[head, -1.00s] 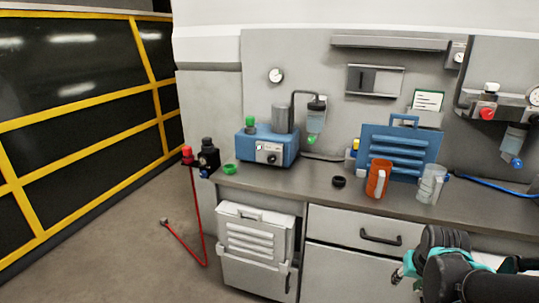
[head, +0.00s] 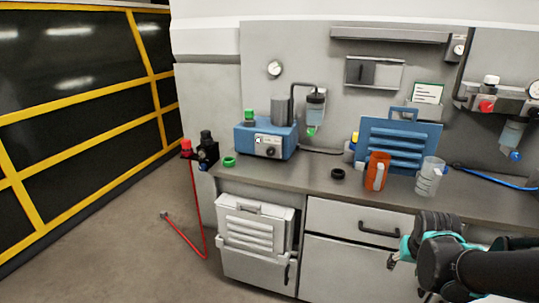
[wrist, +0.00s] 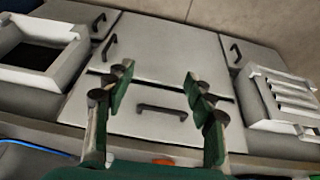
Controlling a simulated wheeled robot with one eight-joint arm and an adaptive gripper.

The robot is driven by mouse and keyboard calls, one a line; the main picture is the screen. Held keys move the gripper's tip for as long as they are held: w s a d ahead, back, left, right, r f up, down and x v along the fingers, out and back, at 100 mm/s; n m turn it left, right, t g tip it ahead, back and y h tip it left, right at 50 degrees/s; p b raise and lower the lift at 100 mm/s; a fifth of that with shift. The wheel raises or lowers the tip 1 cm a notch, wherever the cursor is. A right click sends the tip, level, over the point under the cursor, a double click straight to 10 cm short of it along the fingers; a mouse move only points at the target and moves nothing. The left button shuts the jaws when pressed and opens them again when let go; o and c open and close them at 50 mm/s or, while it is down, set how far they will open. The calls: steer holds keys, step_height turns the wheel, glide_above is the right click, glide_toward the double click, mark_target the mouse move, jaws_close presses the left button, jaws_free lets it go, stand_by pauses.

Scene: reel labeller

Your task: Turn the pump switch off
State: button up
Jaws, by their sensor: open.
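The blue pump unit (head: 266,139) stands on the left end of the counter in the head view. Its light front panel carries a dark knob (head: 270,152) and a small round dial; I cannot tell which way any switch on it is set. My gripper (head: 392,259) is at the lower right of the head view, in front of the drawers and well away from the pump. In the wrist view my gripper (wrist: 155,110) shows two green-padded fingers spread apart with nothing between them. The pump is not seen in the wrist view.
A green ring (head: 229,161) lies by the pump. A red hose (head: 197,210) hangs at the counter's left end.

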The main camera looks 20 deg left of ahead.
mark_target(270, 153)
steer(key=w+a+r+t+h, duration=0.1)
steer(key=w+a+r, duration=0.1)
steer(key=w, duration=0.4)
steer(key=w+a+r+t+h, duration=0.1)
steer(key=w+a+r+h, duration=0.1)
steer(key=w, duration=0.5)
steer(key=w+a+r+m+t+h, duration=0.1)
steer(key=w+a+r+m+t, duration=0.15)
steer(key=w+a, duration=0.9)
steer(key=w+a+r+t+y, duration=0.15)
steer(key=a+t, duration=0.45)
steer(key=a, duration=1.6)
steer(key=s+a+t+y, duration=0.1)
steer(key=s+a+t, duration=0.1)
steer(key=a, duration=0.6)
steer(key=s+a+t+y, duration=0.1)
steer(key=s+a+y, duration=0.15)
steer(key=a, duration=0.55)
steer(key=shift+n+h, duration=0.25)
steer(key=shift+h, duration=0.05)
steer(key=w, duration=1.7)
steer(key=shift+a+r, duration=0.1)
steer(key=shift+r, duration=0.1)
steer(key=c, duration=1.1)
steer(key=shift+c, duration=0.2)
